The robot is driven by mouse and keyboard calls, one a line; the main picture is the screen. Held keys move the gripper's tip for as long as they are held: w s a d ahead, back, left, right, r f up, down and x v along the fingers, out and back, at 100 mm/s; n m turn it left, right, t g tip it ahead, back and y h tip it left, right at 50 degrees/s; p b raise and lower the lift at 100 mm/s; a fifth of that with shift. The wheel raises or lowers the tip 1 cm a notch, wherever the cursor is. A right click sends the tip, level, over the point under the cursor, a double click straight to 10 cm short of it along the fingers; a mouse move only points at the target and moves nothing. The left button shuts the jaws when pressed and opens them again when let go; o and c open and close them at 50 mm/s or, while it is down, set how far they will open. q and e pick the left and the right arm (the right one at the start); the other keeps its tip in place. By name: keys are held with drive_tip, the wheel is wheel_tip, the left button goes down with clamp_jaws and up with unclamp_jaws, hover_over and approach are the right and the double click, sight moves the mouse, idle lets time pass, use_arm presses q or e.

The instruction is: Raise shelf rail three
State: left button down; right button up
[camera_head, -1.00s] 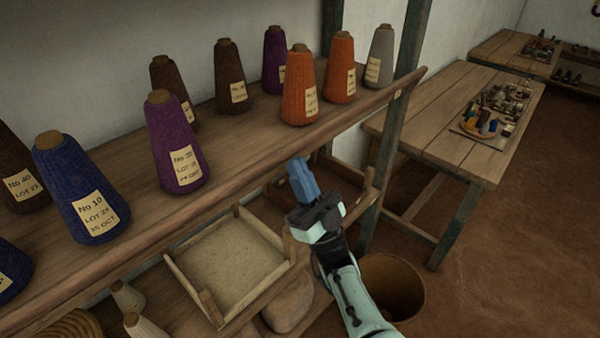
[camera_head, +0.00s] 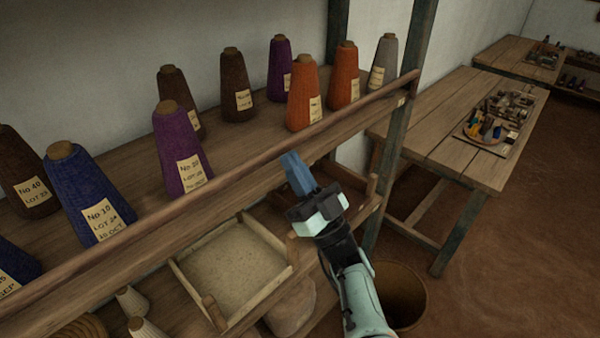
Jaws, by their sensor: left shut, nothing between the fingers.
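A long, thin wooden rail (camera_head: 240,172) runs along the front of the upper shelf, in front of the yarn cones. It stands a little above the shelf's front edge (camera_head: 237,193). No number shows on it, so I cannot tell from a mark whether it is rail three. My left gripper (camera_head: 291,163) is shut and empty, its blue fingertips pointing up just under the rail's middle. I cannot tell whether they touch it. My right gripper is not in view.
Yarn cones stand behind the rail: purple (camera_head: 182,150), blue (camera_head: 85,190), orange (camera_head: 303,95), brown and grey ones. A shelf post (camera_head: 405,115) rises at the right end. Below are a shallow tray (camera_head: 177,270) and a basket (camera_head: 408,295). A table (camera_head: 440,120) stands right.

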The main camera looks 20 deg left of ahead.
use_arm(q)
drive_tip(key=shift+w+a+r, duration=0.15)
drive_tip(key=shift+a+r, duration=0.15)
drive_tip(key=shift+a, duration=0.2)
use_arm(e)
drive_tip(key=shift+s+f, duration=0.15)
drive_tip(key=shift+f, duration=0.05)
use_arm(q)
drive_tip(key=b+v, duration=0.3)
drive_tip(key=v, duration=1)
drive_tip(key=shift+d+b, duration=0.2)
drive_tip(key=shift+b, duration=0.2)
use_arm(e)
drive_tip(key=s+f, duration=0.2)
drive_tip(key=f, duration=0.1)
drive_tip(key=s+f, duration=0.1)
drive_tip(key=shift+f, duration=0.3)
use_arm(q)
drive_tip(key=shift+f, duration=0.1)
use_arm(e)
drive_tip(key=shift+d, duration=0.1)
